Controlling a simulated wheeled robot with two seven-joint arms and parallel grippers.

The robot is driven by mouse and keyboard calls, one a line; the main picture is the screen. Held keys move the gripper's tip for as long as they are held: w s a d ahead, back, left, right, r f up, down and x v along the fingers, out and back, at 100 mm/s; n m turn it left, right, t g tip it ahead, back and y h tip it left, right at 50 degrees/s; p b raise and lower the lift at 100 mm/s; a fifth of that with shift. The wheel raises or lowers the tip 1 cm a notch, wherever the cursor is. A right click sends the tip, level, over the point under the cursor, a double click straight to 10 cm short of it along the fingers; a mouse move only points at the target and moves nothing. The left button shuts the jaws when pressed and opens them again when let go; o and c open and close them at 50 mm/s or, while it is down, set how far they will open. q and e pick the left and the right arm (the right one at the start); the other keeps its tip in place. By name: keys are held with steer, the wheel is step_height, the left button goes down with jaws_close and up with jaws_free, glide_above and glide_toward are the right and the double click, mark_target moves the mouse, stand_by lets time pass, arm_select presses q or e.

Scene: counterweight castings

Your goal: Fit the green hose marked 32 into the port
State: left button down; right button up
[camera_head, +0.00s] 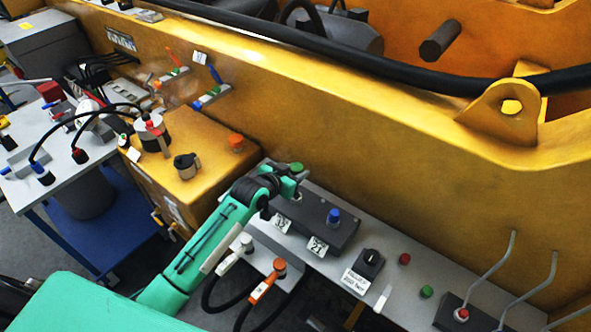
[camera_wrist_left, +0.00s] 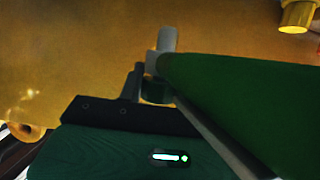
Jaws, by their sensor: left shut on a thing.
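My left gripper (camera_head: 290,181) is at the end of the green arm, over the back left end of a dark port block (camera_head: 345,232). It is shut on the green hose, whose green end (camera_head: 297,167) shows just beyond the fingers. In the left wrist view a large dark green shape (camera_wrist_left: 245,95) fills the right side, close to the camera, with the grey fingers (camera_wrist_left: 148,85) beside it. The port under the gripper and the hose's 32 mark are hidden. My right gripper is not in view.
A blue-topped plug (camera_head: 333,216) stands on the block. White (camera_head: 246,241) and orange (camera_head: 279,265) hose ends stand in front. A black rotary switch (camera_head: 371,257) and red and green buttons are to the right. The yellow machine wall (camera_head: 400,150) rises close behind.

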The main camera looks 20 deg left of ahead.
arm_select(q)
steer(key=shift+f+b, duration=1.2)
steer(key=shift+f, duration=1.05)
steer(key=shift+p, duration=0.45)
steer(key=shift+f+b, duration=0.3)
steer(key=shift+f, duration=0.55)
